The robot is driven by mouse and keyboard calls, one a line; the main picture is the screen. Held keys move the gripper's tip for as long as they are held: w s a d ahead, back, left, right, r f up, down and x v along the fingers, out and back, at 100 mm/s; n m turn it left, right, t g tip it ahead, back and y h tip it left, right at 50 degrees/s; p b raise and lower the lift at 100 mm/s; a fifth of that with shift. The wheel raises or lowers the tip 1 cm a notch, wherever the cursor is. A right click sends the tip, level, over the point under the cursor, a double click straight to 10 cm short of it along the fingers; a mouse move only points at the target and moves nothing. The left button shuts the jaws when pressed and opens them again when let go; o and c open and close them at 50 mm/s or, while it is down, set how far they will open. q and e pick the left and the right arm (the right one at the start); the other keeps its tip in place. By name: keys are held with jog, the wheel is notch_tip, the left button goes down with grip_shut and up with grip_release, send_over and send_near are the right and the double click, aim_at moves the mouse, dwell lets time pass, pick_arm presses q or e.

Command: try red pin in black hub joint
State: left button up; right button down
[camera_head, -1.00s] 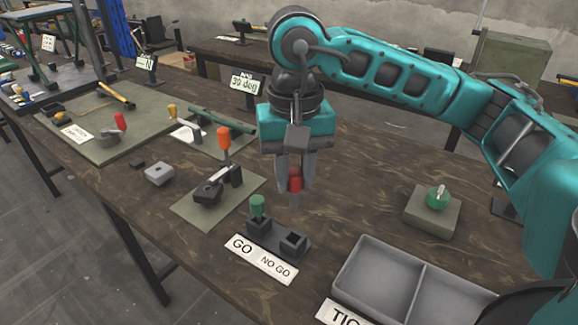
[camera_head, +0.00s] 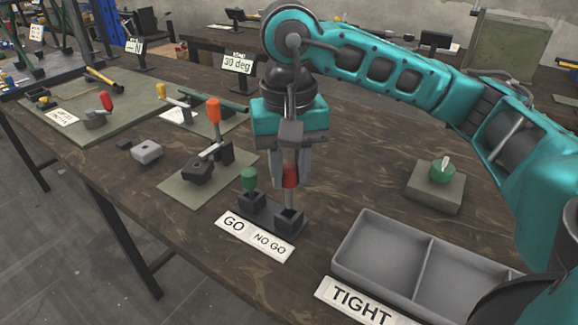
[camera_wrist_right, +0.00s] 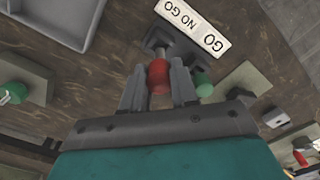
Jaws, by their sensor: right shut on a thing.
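My right gripper (camera_head: 290,184) is shut on the red pin (camera_head: 290,176) and holds it upright over the NO GO holder (camera_head: 289,219). The pin's grey shank points down to that dark square holder; I cannot tell whether its tip is inside. The wrist view shows the red head (camera_wrist_right: 158,77) between the fingers. A joint with a dark, blackish hub (camera_head: 197,172) and an orange-handled lever lies on a green mat to the left; I take it for the black hub joint. My left gripper is out of view.
A green pin (camera_head: 249,180) stands in the GO holder beside it. A grey two-compartment tray (camera_head: 385,237) labelled TIGHT is at front right. A green-knobbed block (camera_head: 436,187) stands behind it. A small grey block (camera_head: 146,151) and other levered joints lie left.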

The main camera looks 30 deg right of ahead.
aim_at(289, 185)
jog(key=shift+f, duration=0.1)
dwell(0.6)
dwell(0.6)
jog(key=shift+b, duration=0.7)
dwell(0.4)
jog(key=shift+f+b, duration=0.55)
jog(key=shift+f+b, duration=0.6)
jog(key=shift+b, duration=0.05)
jog(key=shift+f+b, duration=0.3)
jog(key=shift+f+b, duration=0.5)
jog(key=shift+b, duration=0.05)
